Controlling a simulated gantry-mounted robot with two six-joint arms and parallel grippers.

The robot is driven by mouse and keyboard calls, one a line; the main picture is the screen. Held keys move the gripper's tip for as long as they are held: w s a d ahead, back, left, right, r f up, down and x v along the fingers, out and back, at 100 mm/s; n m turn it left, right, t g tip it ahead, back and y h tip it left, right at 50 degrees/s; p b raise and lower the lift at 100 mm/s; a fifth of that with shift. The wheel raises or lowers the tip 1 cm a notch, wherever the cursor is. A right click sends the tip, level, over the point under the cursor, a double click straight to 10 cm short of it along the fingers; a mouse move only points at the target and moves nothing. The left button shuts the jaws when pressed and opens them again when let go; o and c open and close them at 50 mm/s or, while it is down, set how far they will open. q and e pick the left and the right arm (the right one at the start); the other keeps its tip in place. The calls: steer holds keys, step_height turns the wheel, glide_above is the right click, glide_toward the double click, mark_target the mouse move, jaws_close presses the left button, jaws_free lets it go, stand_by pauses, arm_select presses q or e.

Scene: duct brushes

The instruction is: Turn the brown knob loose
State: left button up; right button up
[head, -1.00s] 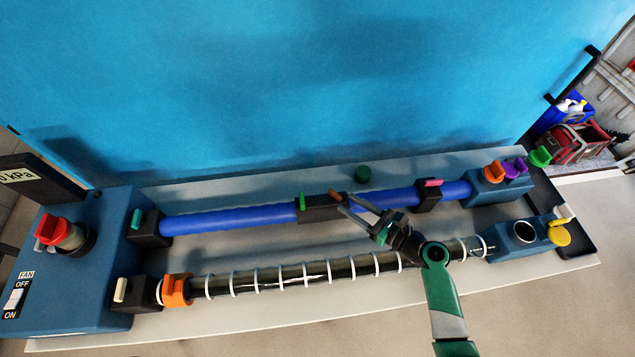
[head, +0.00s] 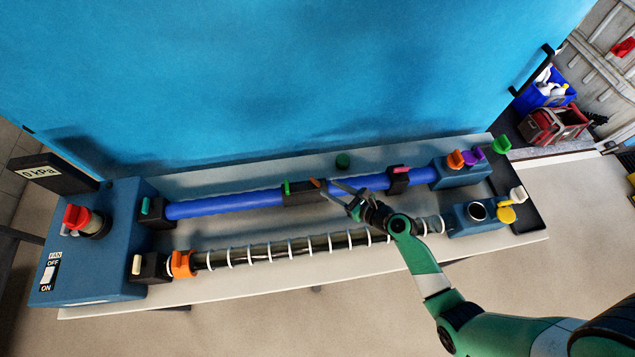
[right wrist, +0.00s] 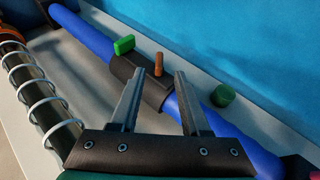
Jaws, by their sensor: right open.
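The brown knob (head: 314,183) stands upright on a black coupling block (head: 300,192) in the middle of the blue duct. In the right wrist view the brown knob (right wrist: 159,64) shows just beyond and between the tips of my right gripper (right wrist: 158,78). A green knob (right wrist: 124,44) stands on the same block to its left. In the head view my right gripper (head: 327,188) is open and empty, with its fingertips just right of the brown knob. It does not touch the knob as far as I can see. My left gripper is out of view.
The blue duct (head: 225,203) lies behind a clear ringed tube (head: 270,250) on the bench. A dark green cylinder (head: 343,160) stands behind the duct. A pink knob (head: 400,169) is to the right. A blue fan box (head: 110,260) fills the left end.

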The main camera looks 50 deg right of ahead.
mark_target(317, 181)
steer(key=b+x, duration=0.1)
steer(key=x, duration=0.4)
steer(key=shift+w+f+b, duration=0.2)
steer(key=shift+b, duration=0.15)
steer(key=shift+w+f, duration=0.1)
steer(key=shift+w, duration=0.45)
steer(key=shift+c, duration=0.3)
jaws_close()
